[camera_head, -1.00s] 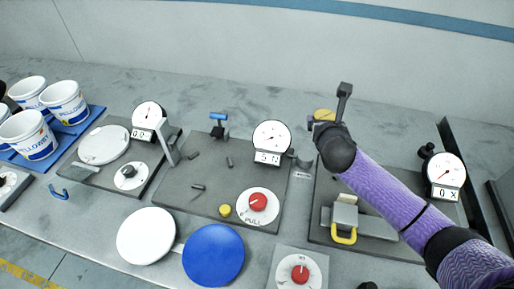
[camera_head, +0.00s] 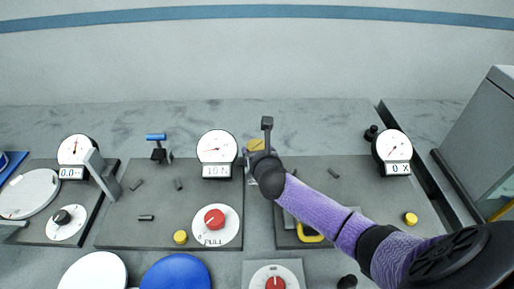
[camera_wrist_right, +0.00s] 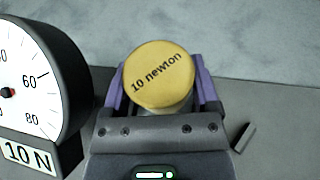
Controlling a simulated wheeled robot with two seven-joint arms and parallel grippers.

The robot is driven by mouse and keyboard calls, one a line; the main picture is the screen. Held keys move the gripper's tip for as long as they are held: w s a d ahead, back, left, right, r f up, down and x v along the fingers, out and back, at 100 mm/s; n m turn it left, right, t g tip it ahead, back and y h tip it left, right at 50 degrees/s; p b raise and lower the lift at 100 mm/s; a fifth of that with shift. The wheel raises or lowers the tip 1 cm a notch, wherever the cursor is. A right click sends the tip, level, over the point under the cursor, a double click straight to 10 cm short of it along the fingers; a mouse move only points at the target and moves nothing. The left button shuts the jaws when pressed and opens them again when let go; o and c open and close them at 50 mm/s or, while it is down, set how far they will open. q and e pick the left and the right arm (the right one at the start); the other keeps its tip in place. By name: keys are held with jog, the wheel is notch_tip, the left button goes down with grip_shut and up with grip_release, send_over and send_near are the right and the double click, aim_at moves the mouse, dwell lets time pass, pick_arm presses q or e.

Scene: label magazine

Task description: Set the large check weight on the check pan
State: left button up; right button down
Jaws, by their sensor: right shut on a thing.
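My right gripper (camera_head: 257,152) is shut on a round weight with a yellow top (camera_head: 255,144), beside the middle dial at the back of the bench. In the right wrist view the weight (camera_wrist_right: 160,72) reads "10 newton" and stands between the purple fingers. Its lower part is hidden by the gripper. A white round pan (camera_head: 30,192) lies at the left by a dial reading 0.0. A white disc (camera_head: 95,274) and a blue disc (camera_head: 176,273) show at the front edge. I cannot tell which is the check pan. My left gripper is not in view.
The middle dial (camera_head: 217,148) reads 10 N, close left of my gripper. A red PULL knob (camera_head: 214,219) sits in front of it. Another dial (camera_head: 393,148) stands at the right. A yellow handle (camera_head: 310,235) lies beneath my right arm. A grey cabinet (camera_head: 475,140) rises far right.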

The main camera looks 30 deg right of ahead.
jog(key=shift+c, duration=0.5)
grip_release()
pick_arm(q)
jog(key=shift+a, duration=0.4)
pick_arm(e)
jog(key=shift+o, duration=0.5)
jog(key=shift+s+a+r, duration=0.1)
jog(key=shift+r, duration=0.1)
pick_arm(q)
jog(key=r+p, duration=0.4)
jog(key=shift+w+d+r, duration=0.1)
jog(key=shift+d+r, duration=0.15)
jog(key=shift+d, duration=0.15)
pick_arm(e)
jog(key=v, duration=1.1)
jog(key=shift+s, duration=0.35)
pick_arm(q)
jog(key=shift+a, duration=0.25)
pick_arm(e)
jog(key=shift+a, duration=0.1)
